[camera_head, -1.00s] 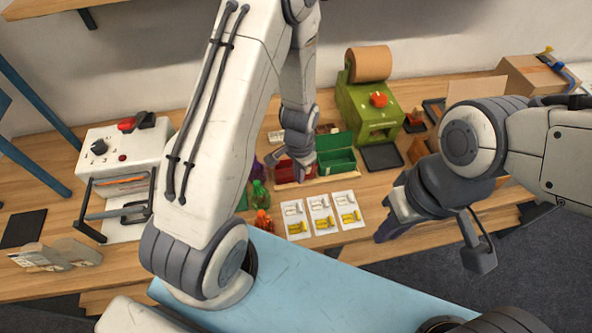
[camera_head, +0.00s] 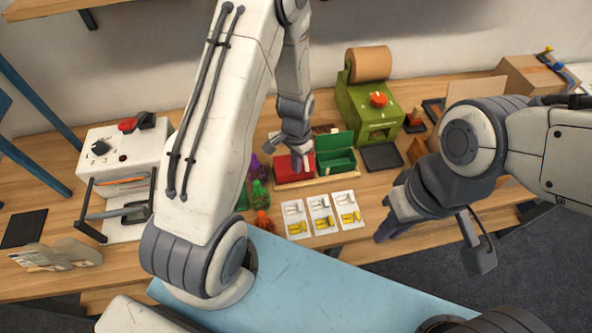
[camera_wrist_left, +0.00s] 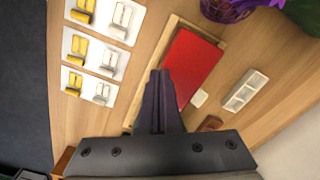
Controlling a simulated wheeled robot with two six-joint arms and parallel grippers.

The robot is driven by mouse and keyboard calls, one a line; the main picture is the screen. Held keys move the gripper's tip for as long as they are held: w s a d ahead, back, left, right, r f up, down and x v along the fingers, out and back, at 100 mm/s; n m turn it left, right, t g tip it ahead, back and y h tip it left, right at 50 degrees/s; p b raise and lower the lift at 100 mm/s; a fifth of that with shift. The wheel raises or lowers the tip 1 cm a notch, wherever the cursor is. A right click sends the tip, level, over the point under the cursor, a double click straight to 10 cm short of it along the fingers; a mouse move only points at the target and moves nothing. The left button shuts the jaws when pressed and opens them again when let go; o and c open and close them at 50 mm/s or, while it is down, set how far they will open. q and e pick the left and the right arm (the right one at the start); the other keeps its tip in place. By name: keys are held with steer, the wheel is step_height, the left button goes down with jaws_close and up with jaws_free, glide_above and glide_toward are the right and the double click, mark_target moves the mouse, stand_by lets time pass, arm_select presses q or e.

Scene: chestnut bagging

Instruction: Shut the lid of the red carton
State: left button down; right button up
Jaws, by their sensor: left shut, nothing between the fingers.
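The red carton (camera_head: 286,174) stands on the wooden table, just left of the green carton (camera_head: 343,162). Its red lid (camera_wrist_left: 192,68) lies flat over the top in the left wrist view, with no opening visible. My left gripper (camera_head: 300,163) is over the carton's right part; its closed fingers (camera_wrist_left: 160,78) are at the edge of the red lid, and whether they touch it I cannot tell. My right gripper (camera_head: 386,229) hangs at the table's front edge, well right of the carton; its finger opening is unclear.
The green carton stands open with its lid up. White cards (camera_head: 321,213) with yellow and pale pieces lie in front. Green and orange bags (camera_head: 262,222) are at the left. A green machine (camera_head: 370,105) stands behind right. A purple basket (camera_wrist_left: 226,8) is near the red carton.

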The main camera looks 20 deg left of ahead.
arm_select(q)
step_height(320, 180, up, 7)
steer(key=p, duration=0.5)
steer(key=shift+p, duration=0.35)
stand_by(0.8)
steer(key=s+d+r+m+b, duration=0.1)
steer(key=s+d+r+b, duration=0.15)
steer(key=d+r, duration=0.25)
steer(key=s+d+r+b, duration=0.1)
steer(key=s+d+r, duration=0.2)
steer(key=d+r, duration=0.15)
steer(key=s+d+r+b, duration=0.1)
steer(key=s+d+r, duration=0.1)
steer(key=s, duration=0.6)
steer(key=s+d+r+m+h+b, duration=0.1)
steer(key=s+d+r+b, duration=0.1)
steer(key=s, duration=0.6)
step_height(320, 180, up, 2)
steer(key=shift+d+r, duration=0.25)
steer(key=shift+d, duration=0.4)
